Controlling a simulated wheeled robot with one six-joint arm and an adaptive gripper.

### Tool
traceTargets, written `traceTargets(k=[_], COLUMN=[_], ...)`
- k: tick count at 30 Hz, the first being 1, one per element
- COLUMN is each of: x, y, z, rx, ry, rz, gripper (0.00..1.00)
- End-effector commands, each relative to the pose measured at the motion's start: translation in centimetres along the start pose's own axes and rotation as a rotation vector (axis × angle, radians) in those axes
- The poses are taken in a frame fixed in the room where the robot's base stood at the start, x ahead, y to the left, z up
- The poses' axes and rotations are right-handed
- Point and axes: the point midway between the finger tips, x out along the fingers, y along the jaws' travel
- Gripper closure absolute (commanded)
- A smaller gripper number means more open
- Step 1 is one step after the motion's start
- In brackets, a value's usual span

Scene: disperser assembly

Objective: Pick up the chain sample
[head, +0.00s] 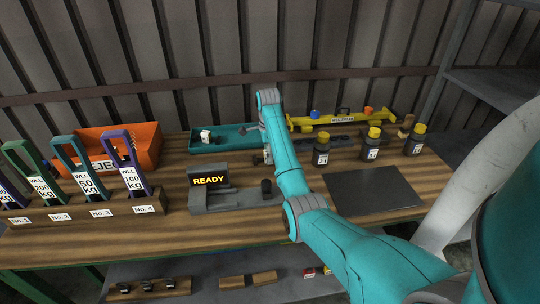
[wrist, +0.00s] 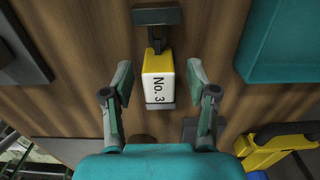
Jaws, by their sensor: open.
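In the wrist view a small yellow block with a white "No. 3" label (wrist: 158,88) and a dark crossbar at its far end lies between my fingers. I cannot tell from its shape whether it is the chain sample; no chain links show clearly. My gripper (wrist: 157,77) is open, with one finger on each side of the block and a gap visible on both sides. In the head view my arm hides most of the gripper and of what is below it.
A teal tray (head: 232,146) and a yellow beam (head: 341,120) lie at the back of the bench. Yellow-capped bottles, including one bottle (head: 321,152), stand right of my arm. A "READY" device (head: 209,181) and labelled shackles (head: 131,180) stand left. A dark mat (head: 374,191) is bare.

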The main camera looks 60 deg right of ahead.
Motion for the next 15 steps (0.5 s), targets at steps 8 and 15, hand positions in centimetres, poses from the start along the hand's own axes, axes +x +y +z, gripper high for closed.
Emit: traceTargets(k=[8, 15], x=[1.00, 0.99], y=[0.28, 0.28], z=[0.22, 0.21], rx=[0.003, 0.003], ry=[0.000, 0.000], rz=[-0.001, -0.001], gripper=[0.42, 0.77])
